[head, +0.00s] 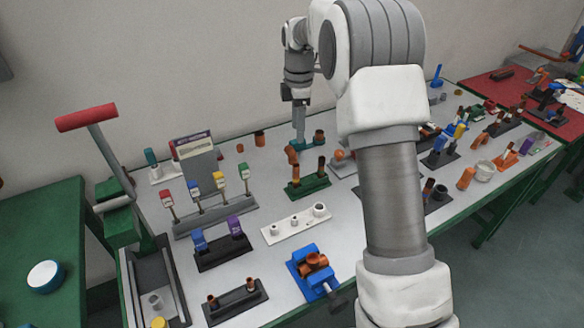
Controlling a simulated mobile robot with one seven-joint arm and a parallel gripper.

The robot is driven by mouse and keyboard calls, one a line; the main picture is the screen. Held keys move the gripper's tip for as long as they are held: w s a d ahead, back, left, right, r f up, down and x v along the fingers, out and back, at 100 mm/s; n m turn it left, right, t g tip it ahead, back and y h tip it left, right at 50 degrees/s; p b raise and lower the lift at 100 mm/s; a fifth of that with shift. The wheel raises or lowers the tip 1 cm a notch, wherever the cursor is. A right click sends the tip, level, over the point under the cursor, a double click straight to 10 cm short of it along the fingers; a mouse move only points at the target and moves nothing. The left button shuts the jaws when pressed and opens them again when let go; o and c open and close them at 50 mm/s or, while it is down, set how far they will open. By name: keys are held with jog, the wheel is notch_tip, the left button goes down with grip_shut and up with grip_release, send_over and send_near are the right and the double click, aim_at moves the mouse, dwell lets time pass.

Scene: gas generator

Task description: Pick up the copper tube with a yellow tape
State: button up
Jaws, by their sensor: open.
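Several copper tubes stand on the long table. Two stand upright in a green holder (308,187) near the middle. Two short ones are in a black holder (237,301) at the front. Another copper piece (313,262) is in a blue vise (303,272). I cannot make out yellow tape on any of these tubes at this size. My gripper (298,122) is open at the back of the table, pointing down, behind the green holder. Its fingertips are small and hard to separate from the teal and copper parts around them. My arm hides part of the table's middle.
A press with a red handle (87,117) stands at the left. A rack with coloured tags (214,214), a black holder with blue and purple parts (222,249) and a white block (296,224) fill the left half. Tools crowd the right side. The wall is close behind.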

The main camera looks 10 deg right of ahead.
jog(key=w+f, duration=0.1)
jog(key=f, duration=0.1)
send_over(296, 175)
jog(key=shift+n, duration=0.3)
jog(key=f, duration=1)
jog(key=shift+w+d+f, duration=0.15)
jog(key=shift+w+f, duration=0.05)
jog(key=shift+w, duration=0.2)
jog(key=shift+w+f, duration=0.1)
jog(key=shift+f, duration=2.95)
grip_shut()
